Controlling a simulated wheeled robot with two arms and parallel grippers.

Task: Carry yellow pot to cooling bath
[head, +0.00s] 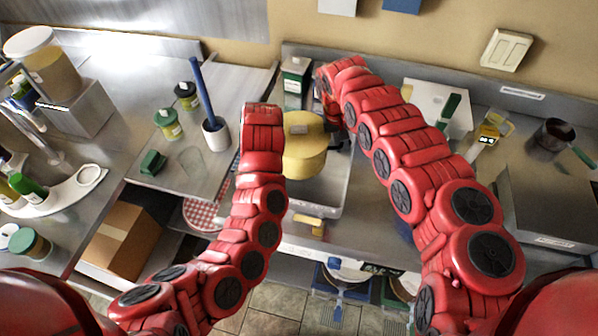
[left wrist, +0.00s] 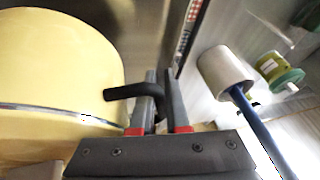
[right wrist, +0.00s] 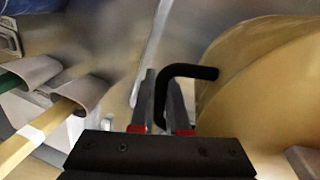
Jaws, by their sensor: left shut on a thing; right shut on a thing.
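The yellow pot (head: 303,150) with a lid is between my two arms, over a steel basin (head: 333,208) in the head view. In the left wrist view, my left gripper (left wrist: 165,100) is shut on the pot's black side handle (left wrist: 122,92), with the yellow wall (left wrist: 60,70) to its left. In the right wrist view, my right gripper (right wrist: 163,95) is shut on the opposite black handle (right wrist: 190,72); the pot's wall (right wrist: 255,80) is to its right. The right gripper (head: 337,125) partly shows in the head view; the left is hidden by its arm. The pot's underside is hidden.
A white cup (head: 216,136) with a blue-handled tool and green-lidded jars (head: 168,124) stand left of my left arm. A green-and-white carton (head: 294,76) is behind the pot. A white board (head: 432,98) and a dark saucepan (head: 553,137) are on the right.

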